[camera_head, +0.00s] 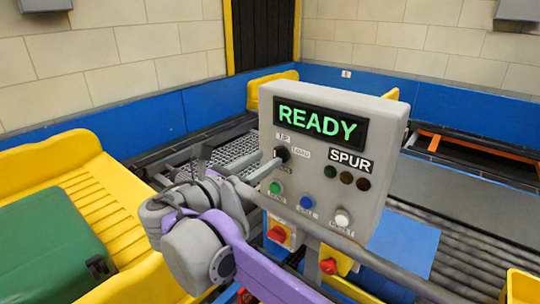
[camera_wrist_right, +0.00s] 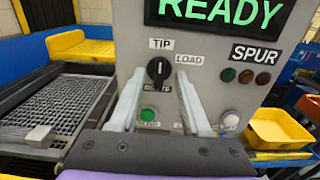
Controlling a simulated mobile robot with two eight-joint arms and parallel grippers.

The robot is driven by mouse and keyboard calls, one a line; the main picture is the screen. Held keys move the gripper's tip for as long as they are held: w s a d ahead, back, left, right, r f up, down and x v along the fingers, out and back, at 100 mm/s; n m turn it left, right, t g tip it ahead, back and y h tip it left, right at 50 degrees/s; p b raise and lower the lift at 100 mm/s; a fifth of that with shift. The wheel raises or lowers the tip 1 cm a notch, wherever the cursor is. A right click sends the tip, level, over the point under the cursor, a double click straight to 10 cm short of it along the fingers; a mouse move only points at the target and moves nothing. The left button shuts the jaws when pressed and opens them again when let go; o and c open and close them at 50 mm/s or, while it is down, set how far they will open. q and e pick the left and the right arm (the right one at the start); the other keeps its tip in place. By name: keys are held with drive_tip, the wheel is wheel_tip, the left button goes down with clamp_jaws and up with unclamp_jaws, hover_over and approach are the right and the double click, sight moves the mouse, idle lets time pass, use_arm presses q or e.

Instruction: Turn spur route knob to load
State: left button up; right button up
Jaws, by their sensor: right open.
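The route knob (camera_wrist_right: 158,71) is a small black rotary knob on the grey control box (camera_head: 335,195). It also shows in the head view (camera_head: 283,154), partly behind my gripper. A TIP label sits above it and a LOAD label to its right. Its pale mark appears upright, towards TIP. My right gripper (camera_wrist_right: 160,80) is open, with one pale finger on each side of the knob in the wrist view. In the head view its fingertips (camera_head: 272,165) are at or just in front of the knob; contact is not clear. My left gripper is not in view.
The box has a green READY display (camera_head: 318,122), a SPUR label with small lamps, and green (camera_head: 275,188), blue (camera_head: 307,202) and white (camera_head: 342,217) buttons below the knob. Red switches (camera_head: 277,234) sit lower. A yellow tray with a green case (camera_head: 50,245) is at left.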

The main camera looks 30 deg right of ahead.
sight(275, 154)
drive_tip(key=shift+x, duration=1.5)
drive_tip(key=shift+c, duration=0.3)
clamp_jaws()
